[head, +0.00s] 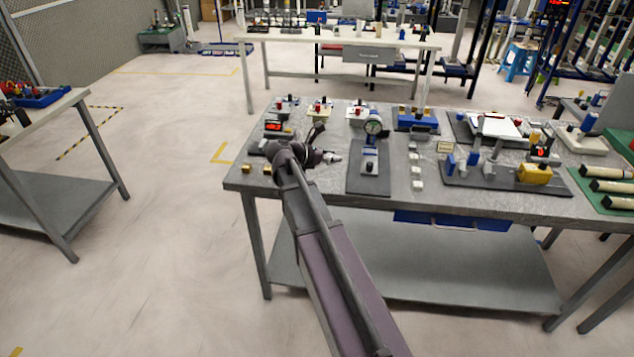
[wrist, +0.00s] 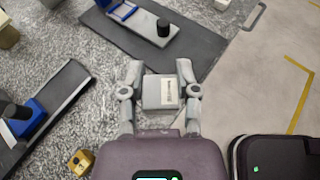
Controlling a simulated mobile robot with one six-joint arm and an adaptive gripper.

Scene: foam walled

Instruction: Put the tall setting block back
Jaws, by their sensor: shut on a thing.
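My gripper (wrist: 160,88) is shut on a grey block with a small white label in the wrist view. This block (wrist: 153,92) sits between the two fingertips, and I cannot read its label. From above I cannot tell how tall it is. In the head view my gripper (head: 333,157) is over the left part of the grey bench, left of the dial gauge stand (head: 370,160). Several pale blocks (head: 417,170) stand in a row on the bench, right of that stand.
The gauge stand's dark mat (wrist: 197,45) lies ahead in the wrist view. A device with a blue part (wrist: 27,118) is at left. A brass block (wrist: 81,161) lies near my gripper. Other fixtures, including a yellow one (head: 535,175), crowd the bench's right.

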